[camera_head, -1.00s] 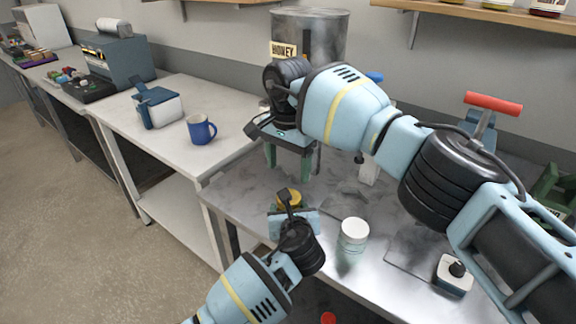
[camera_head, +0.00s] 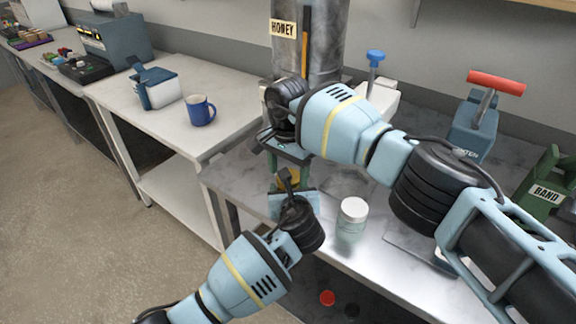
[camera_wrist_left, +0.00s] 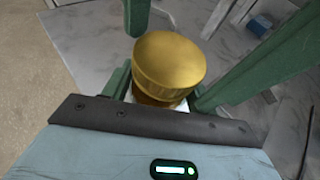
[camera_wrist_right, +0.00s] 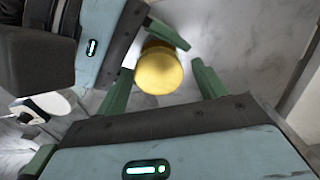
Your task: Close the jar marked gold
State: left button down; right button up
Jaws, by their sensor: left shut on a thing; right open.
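A round gold lid (camera_wrist_left: 169,62) sits at the top of a small jar (camera_wrist_left: 150,102); I cannot tell how tightly it sits. The jar's body is mostly hidden. My left gripper (camera_head: 290,196) is shut on this jar below the lid, over the front of the metal table. My right gripper (camera_head: 287,165) is open and comes down from above, with its green fingers around the lid's level. In the right wrist view the gold lid (camera_wrist_right: 158,70) shows beside one right finger, and I see no clear contact. The lid is partly hidden in the head view.
A pale-lidded glass jar (camera_head: 352,215) stands to the right on the metal table (camera_head: 225,180). A honey tank (camera_head: 325,55) stands behind my right gripper. A blue mug (camera_head: 200,111) is on the white table to the left. A red-handled press (camera_head: 480,115) stands at right.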

pick_arm(q)
jog(key=shift+r, duration=0.1)
pick_arm(e)
jog(key=c, duration=1)
pick_arm(q)
jog(key=shift+d, duration=0.15)
pick_arm(e)
jog(key=shift+r+m, duration=0.1)
jog(key=shift+m, duration=1.5)
jog(key=o, duration=1.1)
pick_arm(q)
jog(key=shift+a, duration=0.25)
jog(key=shift+w, duration=0.1)
